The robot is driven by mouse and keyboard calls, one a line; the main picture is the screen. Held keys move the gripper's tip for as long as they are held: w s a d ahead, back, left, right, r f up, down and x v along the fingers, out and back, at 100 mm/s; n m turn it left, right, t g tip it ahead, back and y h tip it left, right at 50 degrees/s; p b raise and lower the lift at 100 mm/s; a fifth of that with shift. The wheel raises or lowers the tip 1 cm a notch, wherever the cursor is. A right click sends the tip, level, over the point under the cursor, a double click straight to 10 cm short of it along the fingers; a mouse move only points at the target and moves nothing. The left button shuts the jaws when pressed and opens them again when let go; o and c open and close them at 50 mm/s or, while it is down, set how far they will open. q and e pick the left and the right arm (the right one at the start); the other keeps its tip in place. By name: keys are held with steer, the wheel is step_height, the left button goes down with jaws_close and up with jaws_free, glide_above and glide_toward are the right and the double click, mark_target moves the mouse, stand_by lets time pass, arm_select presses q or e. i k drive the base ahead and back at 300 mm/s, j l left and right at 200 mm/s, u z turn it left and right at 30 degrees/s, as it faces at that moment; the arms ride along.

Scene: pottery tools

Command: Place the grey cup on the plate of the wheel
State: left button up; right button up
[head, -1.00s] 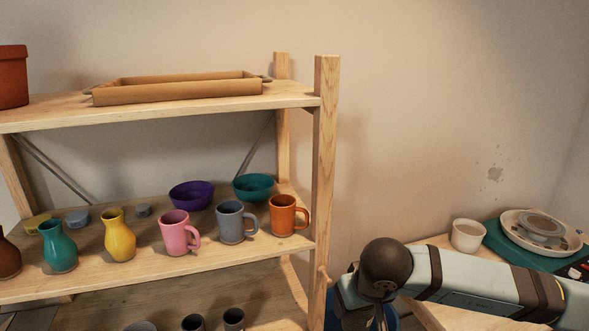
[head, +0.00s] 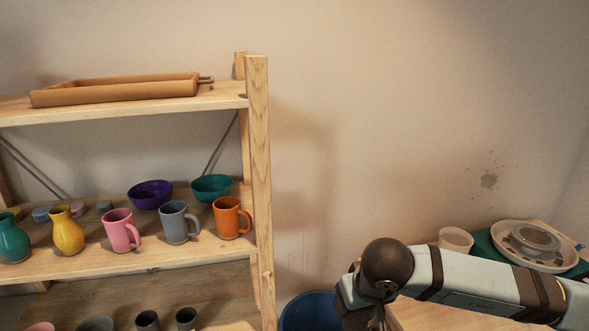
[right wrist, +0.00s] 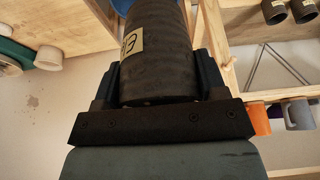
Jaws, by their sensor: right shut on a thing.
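The pottery wheel (head: 483,242) is teal and stands at the right in the head view, partly hidden behind my right arm. Its pan is pale, with a round grey plate (head: 537,237) in the middle that looks empty. My right gripper (right wrist: 160,60) is shut on a dark grey cylindrical cup (right wrist: 158,45) with a tan label, seen in the right wrist view. In the head view my right arm covers the gripper and cup, well left of the plate. My left gripper is not in view.
A wooden shelf (head: 258,160) stands at the left with mugs, vases and bowls. Two dark cups (head: 187,318) are on its lower level. A white cup (head: 456,239) stands beside the wheel. A blue bucket (head: 309,312) is between shelf and arm.

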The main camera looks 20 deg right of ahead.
mark_target(535, 237)
steer(key=l, duration=0.55)
steer(key=l+u, duration=0.15)
steer(key=l, duration=0.4)
steer(key=k+l, duration=0.15)
steer(key=l, duration=0.4)
steer(key=l+u, duration=0.1)
steer(key=l, duration=0.45)
steer(key=k+l+u, duration=0.1)
steer(key=l, duration=0.45)
steer(key=l+u, duration=0.1)
steer(key=l, duration=0.85)
steer(key=i+l, duration=0.1)
steer(key=l, duration=0.65)
steer(key=i+l+u, duration=0.1)
steer(key=l, duration=0.6)
